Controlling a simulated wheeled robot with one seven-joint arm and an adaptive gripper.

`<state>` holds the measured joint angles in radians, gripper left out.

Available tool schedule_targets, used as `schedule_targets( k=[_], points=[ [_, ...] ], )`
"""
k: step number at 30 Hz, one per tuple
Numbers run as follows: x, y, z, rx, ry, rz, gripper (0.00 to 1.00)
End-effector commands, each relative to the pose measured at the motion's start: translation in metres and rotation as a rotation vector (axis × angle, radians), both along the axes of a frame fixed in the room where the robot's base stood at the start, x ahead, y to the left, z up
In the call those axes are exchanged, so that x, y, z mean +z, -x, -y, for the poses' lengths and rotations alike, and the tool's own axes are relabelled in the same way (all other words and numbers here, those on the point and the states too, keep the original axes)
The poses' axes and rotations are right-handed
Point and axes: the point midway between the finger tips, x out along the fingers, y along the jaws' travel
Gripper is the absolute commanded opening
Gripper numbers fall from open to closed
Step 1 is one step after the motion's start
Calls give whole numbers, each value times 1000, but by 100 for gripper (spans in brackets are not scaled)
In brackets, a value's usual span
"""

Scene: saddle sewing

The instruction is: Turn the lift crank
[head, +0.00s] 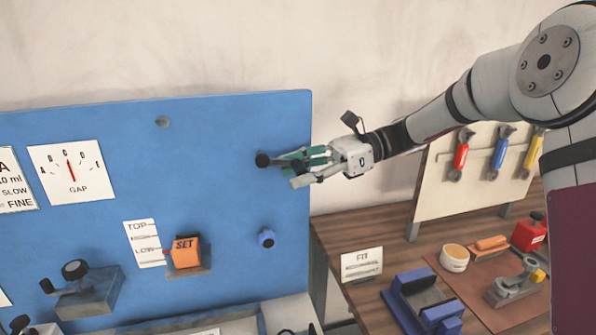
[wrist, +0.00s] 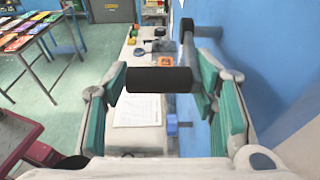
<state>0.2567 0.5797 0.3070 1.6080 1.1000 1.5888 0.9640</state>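A crank with a black cylindrical handle (wrist: 158,80) shows in the wrist view, lying crosswise between my two finger pads. In the head view its black end (head: 263,160) shows at the upper right of the blue panel, just left of my fingertips. My gripper (head: 292,168) has green pads and reaches in from the right. In the wrist view my gripper (wrist: 160,75) has its fingers wide apart, one at each end of the handle. I cannot tell whether either pad touches it. The fingers partly hide the crank's mount.
The blue panel (head: 215,130) carries an orange SET block (head: 186,252) beside a TOP/LOW scale (head: 146,243), a blue knob (head: 266,238), a GAP dial (head: 71,173) and another black-knobbed device (head: 82,290). The wooden bench (head: 350,232) at right holds a blue fixture (head: 420,300).

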Motion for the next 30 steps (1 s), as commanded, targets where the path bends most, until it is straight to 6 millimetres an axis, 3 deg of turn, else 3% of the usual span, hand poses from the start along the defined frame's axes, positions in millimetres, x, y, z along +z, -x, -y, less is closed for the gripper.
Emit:
schedule_targets(
  k=[13, 30],
  points=[
    [1, -3, 8, -1, 0, -1, 62],
    [22, -29, 102, 3, 1, -2, 62]
  ],
)
